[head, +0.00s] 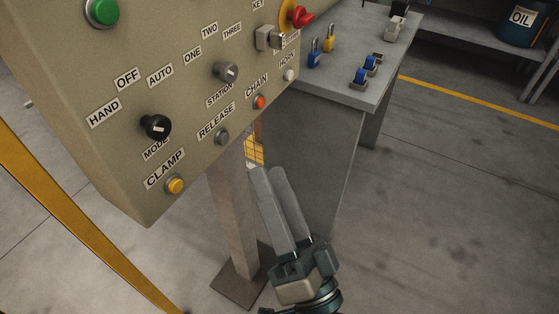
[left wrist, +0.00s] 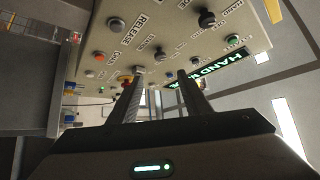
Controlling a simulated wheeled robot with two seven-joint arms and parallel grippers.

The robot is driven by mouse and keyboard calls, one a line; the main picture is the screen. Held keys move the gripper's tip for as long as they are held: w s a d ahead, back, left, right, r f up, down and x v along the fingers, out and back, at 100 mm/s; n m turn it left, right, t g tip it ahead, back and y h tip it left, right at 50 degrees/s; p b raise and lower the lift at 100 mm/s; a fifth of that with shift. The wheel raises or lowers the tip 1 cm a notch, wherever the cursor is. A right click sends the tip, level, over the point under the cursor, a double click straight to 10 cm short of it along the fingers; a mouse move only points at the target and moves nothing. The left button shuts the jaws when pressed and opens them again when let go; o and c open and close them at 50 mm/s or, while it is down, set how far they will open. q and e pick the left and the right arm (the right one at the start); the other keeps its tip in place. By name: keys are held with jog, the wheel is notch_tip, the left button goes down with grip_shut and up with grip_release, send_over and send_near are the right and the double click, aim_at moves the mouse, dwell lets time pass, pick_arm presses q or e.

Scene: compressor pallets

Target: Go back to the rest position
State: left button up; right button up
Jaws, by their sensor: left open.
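My left gripper (head: 274,180) is open and empty in the head view, below the beige control panel (head: 95,55) and apart from it, its fingers pointing up. The left wrist view shows both fingers (left wrist: 162,82) with a gap between them and the panel (left wrist: 160,15) beyond. My right gripper does not show.
A grey table (head: 345,85) stands behind the panel with blue padlocks (head: 314,57) and a yellow padlock (head: 329,40) on it. A yellow bar (head: 75,220) crosses the lower left. The panel's post (head: 233,220) stands left of my gripper. Open floor (head: 450,200) lies at the right.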

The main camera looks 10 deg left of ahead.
pick_arm(q)
jog(key=w+d+f+m+g+h+p, duration=0.15)
jog(key=w+f+m+h, duration=0.3)
jog(key=f, duration=0.75)
jog(key=w+d+f+m+g+h+p, duration=0.1)
jog(key=w+d+f+m+h+p, duration=0.15)
jog(key=w+f+h, duration=0.6)
jog(key=s+a+f+g+p, duration=0.1)
jog(key=s+a+f+g, duration=0.15)
jog(key=f, duration=0.95)
jog(key=s+a+f+g+p, duration=0.1)
jog(key=s+f+g, duration=0.2)
jog(key=f, duration=0.8)
jog(key=s+a+f+n+g+h+p, duration=0.1)
jog(key=s+a+f+n+g, duration=0.2)
jog(key=s+a+f, duration=0.3)
jog(key=s+a+f+n+g+h+p, duration=0.1)
jog(key=s+a+f+n, duration=0.4)
jog(key=s+f, duration=0.5)
notch_tip(320, 180, down, 5)
jog(key=shift+s+a+r+n+g+p, duration=0.1)
jog(key=shift+s+a+n+g+p, duration=0.3)
jog(key=shift+a+g+p, duration=0.55)
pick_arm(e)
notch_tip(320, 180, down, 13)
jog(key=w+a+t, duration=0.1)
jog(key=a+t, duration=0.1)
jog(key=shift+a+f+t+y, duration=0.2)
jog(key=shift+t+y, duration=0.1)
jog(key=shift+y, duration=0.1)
